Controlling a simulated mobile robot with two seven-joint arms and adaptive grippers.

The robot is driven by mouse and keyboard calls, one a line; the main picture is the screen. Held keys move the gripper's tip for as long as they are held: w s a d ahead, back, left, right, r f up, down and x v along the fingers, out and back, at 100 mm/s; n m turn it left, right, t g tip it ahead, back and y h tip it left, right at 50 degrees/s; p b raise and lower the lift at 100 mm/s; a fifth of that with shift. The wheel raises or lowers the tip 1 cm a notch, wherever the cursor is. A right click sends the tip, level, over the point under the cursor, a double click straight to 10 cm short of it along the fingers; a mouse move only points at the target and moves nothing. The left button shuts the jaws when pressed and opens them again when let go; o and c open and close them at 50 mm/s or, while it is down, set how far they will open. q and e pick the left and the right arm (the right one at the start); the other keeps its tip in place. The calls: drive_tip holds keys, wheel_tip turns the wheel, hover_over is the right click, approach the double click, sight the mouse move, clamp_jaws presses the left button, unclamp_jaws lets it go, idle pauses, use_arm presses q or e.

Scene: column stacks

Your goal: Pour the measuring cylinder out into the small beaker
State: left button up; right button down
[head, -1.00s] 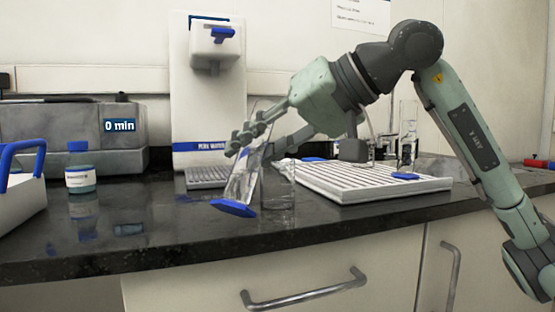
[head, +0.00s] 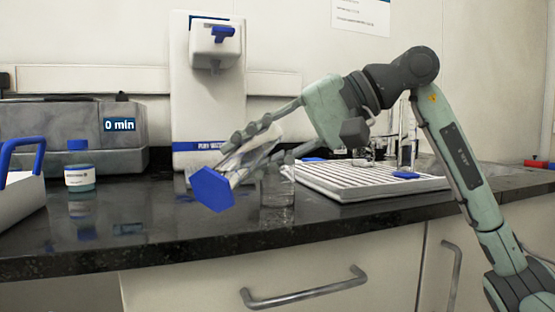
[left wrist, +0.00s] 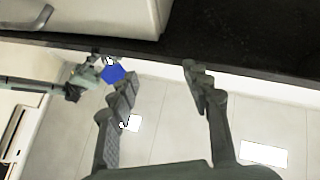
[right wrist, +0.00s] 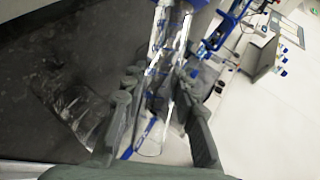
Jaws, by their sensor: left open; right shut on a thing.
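The measuring cylinder (head: 243,160) is clear with a blue hexagonal base. My right gripper (head: 257,143) is shut on it and holds it tilted above the counter. The underside of its base faces the head camera at lower left, and its body runs up to the right. Its mouth is hard to make out behind the fingers. The clear small beaker (head: 278,190) stands upright on the counter just right of and below the cylinder. In the right wrist view the cylinder (right wrist: 168,60) lies between the fingers. My left gripper (left wrist: 160,80) is open and empty, with floor beneath it.
A white drying rack (head: 365,184) with clear glassware on it stands right of the beaker. A white water dispenser (head: 207,100) is behind. A blue-capped bottle (head: 79,175) stands at left. The counter between bottle and cylinder is clear.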

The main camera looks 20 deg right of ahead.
use_arm(q)
drive_tip(key=shift+s+a+r, duration=0.1)
drive_tip(key=shift+s, duration=0.05)
use_arm(e)
drive_tip(key=shift+r+m, duration=0.15)
drive_tip(key=shift+m, duration=0.15)
drive_tip(key=shift+w+d+r+y, duration=0.1)
drive_tip(key=shift+w+d+y, duration=0.05)
drive_tip(key=shift+y, duration=0.15)
use_arm(q)
drive_tip(key=shift+w+d+f+g+p, duration=0.3)
drive_tip(key=shift+w+f+g, duration=0.15)
drive_tip(key=shift+f, duration=0.2)
use_arm(e)
drive_tip(key=shift+r+m+g, duration=0.15)
drive_tip(key=shift+m+g, duration=0.15)
use_arm(q)
drive_tip(key=shift+w+d+f+g, duration=0.15)
drive_tip(key=shift+f+g, duration=0.05)
drive_tip(key=shift+g, duration=0.05)
use_arm(e)
drive_tip(key=shift+w+d+r+y, duration=0.15)
drive_tip(key=shift+r+y, duration=0.1)
drive_tip(key=shift+y, duration=0.05)
